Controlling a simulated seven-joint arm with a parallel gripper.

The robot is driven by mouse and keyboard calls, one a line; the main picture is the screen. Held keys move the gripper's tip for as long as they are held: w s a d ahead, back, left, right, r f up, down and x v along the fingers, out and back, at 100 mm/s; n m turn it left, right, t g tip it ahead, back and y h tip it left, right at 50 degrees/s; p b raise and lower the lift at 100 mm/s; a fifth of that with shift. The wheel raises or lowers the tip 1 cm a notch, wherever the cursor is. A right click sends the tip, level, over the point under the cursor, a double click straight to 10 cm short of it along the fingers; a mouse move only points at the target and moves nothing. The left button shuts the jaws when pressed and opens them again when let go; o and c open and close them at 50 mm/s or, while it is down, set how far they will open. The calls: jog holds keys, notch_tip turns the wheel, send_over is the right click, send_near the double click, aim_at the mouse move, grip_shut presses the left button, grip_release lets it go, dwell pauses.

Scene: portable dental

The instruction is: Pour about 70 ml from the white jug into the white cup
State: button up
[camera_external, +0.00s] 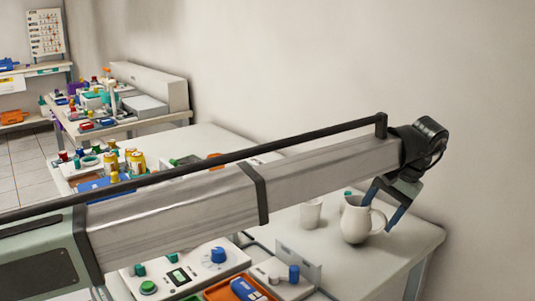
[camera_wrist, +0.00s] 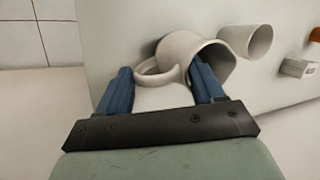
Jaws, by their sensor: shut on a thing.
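The white jug (camera_external: 356,224) is near the right end of the white table, about upright in the external view; I cannot tell whether its base touches the table. My gripper (camera_external: 386,207) is at its right, on the handle side. In the wrist view, the jug (camera_wrist: 188,47) has its handle (camera_wrist: 158,77) between the two blue fingers of my gripper (camera_wrist: 163,70), which is shut on it. The right finger covers part of the jug's body. The white cup (camera_external: 311,213) stands left of the jug, apart from it; it also shows in the wrist view (camera_wrist: 244,40). Contents are hidden.
A control panel with knobs (camera_external: 185,268) and an orange tray (camera_external: 238,288) lie at the front. Several bottles and jars (camera_external: 125,160) stand at the table's far left. A wall runs behind. My arm hides much of the table's middle.

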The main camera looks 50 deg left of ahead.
aim_at(346, 197)
jog(key=shift+s+a+r+t+h, duration=0.2)
jog(key=shift+a+r+h, duration=0.25)
jog(key=shift+a+h, duration=0.3)
jog(key=shift+s+a+r+t+h, duration=0.2)
jog(key=shift+a+r+h, duration=0.25)
jog(key=shift+a+h, duration=0.25)
jog(key=shift+s+a+r+m+t+h, duration=0.2)
jog(key=shift+a+r+h, duration=0.4)
jog(key=shift+a+h, duration=0.4)
jog(key=shift+s+a+r+m+t+h, duration=0.1)
jog(key=shift+s+a+r+t+h, duration=0.15)
jog(key=shift+a+r+h, duration=0.5)
jog(key=shift+s+a+r+m+t+h, duration=0.15)
jog(key=shift+a+r+t+h, duration=0.2)
jog(key=shift+a+h, duration=0.8)
jog(key=shift+s+a+r+h, duration=0.1)
jog(key=shift+a+r+h, duration=0.3)
jog(key=shift+h, duration=0.35)
jog(key=shift+s+a+r+h, duration=0.1)
jog(key=shift+a+r+h, duration=0.3)
jog(key=shift+h, duration=0.3)
jog(key=shift+s+a+r+t+h+b, duration=0.1)
jog(key=shift+a+r+t+h+b, duration=0.15)
jog(key=shift+a+h+b, duration=0.3)
jog(key=shift+s+a+r+t+h+b, duration=0.15)
jog(key=shift+a+r+h+b, duration=0.15)
jog(key=shift+h, duration=0.45)
jog(key=shift+w, duration=0.1)
